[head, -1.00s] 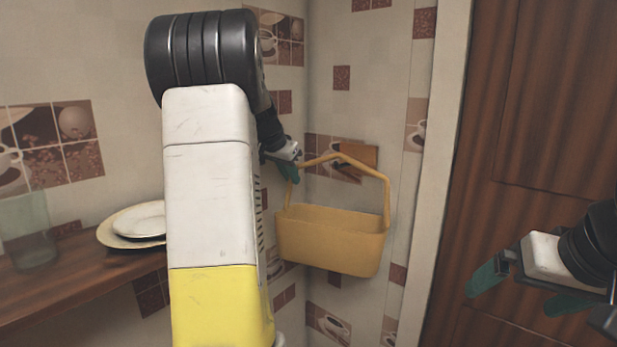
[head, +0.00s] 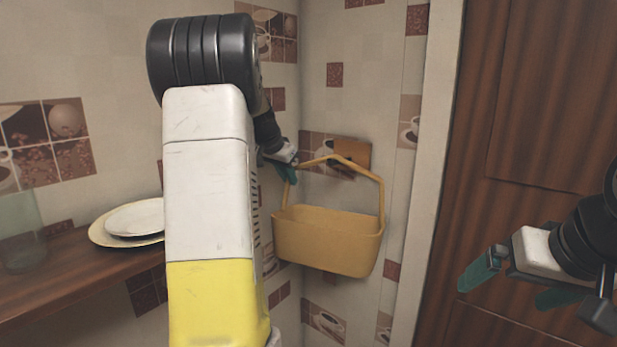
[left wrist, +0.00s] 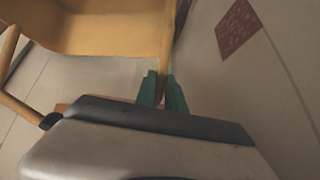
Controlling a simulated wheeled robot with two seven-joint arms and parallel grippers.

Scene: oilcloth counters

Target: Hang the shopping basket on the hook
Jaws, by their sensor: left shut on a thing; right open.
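The yellow shopping basket (head: 325,240) hangs upright in the air near the tiled corner, its handle raised above it. My left gripper (head: 287,172) is shut on the left side of the handle. The left wrist view shows the green fingers (left wrist: 162,92) closed at the handle, with the basket body (left wrist: 110,25) beyond. A brown wooden board (head: 352,155) is on the wall behind the top of the handle. A small dark part, perhaps the hook, shows on it, partly covered by the handle. I cannot tell whether the handle touches it. My right gripper (head: 510,280) is open and empty at the right.
A wooden counter (head: 80,275) at the left holds stacked plates (head: 130,222) and a glass (head: 20,232). A brown wooden door (head: 540,120) stands at the right, behind my right gripper. The space below the basket is clear.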

